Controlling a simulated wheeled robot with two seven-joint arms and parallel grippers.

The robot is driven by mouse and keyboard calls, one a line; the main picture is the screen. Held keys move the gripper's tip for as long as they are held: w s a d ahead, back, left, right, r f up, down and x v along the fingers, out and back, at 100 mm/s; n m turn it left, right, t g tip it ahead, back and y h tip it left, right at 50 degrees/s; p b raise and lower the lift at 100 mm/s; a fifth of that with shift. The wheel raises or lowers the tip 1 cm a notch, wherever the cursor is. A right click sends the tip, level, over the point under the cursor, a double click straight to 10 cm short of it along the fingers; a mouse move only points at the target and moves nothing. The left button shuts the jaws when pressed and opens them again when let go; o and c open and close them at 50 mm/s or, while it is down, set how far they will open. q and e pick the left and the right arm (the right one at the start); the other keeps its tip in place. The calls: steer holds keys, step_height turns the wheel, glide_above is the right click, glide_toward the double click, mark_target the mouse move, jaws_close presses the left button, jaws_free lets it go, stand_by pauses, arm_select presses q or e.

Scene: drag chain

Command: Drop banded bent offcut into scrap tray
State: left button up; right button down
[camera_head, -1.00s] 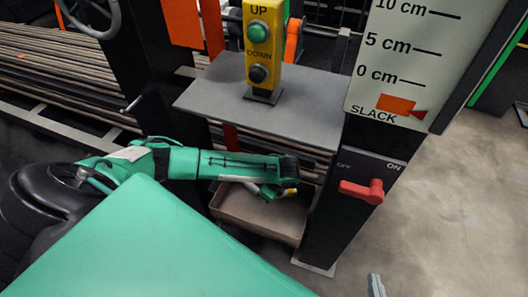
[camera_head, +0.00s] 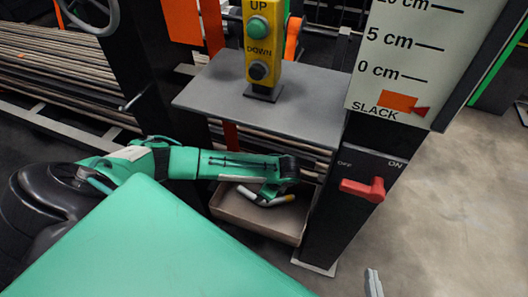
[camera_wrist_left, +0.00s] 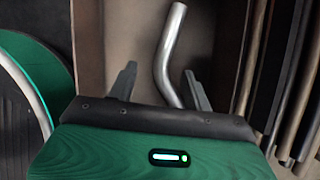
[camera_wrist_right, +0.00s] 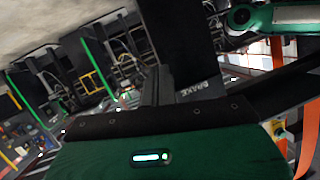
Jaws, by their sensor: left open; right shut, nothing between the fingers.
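The bent offcut (camera_head: 279,201) is a short curved metal tube. It lies low in the brown scrap tray (camera_head: 262,224), below my left gripper (camera_head: 268,191). In the left wrist view the grey bent tube (camera_wrist_left: 164,50) lies against the tray's brown floor, its lower end between and beyond my open left fingers (camera_wrist_left: 160,84). A band is not clearly visible there. My right gripper (camera_head: 374,284) is at the bottom edge of the head view, away from the tray. In the right wrist view its fingers (camera_wrist_right: 159,84) are together and empty.
A grey shelf (camera_head: 210,97) with a yellow UP/DOWN button box (camera_head: 262,45) stands above the tray. A dark post with a red lever (camera_head: 364,189) stands right of the tray. Long rods (camera_head: 60,62) lie at left. Open floor (camera_head: 450,220) is at right.

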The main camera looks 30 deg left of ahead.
arm_select(q)
steer(key=p+v, duration=0.3)
steer(key=v, duration=1)
steer(key=shift+d+r+p, duration=0.15)
steer(key=shift+r+p, duration=0.2)
steer(key=shift+p, duration=0.05)
arm_select(e)
steer(key=s+d+g+h, duration=0.1)
steer(key=d+g+h, duration=0.2)
steer(key=d+g, duration=0.2)
steer(key=shift+s+d+f, duration=0.35)
steer(key=shift+d+f, duration=0.05)
steer(key=shift+d, duration=0.4)
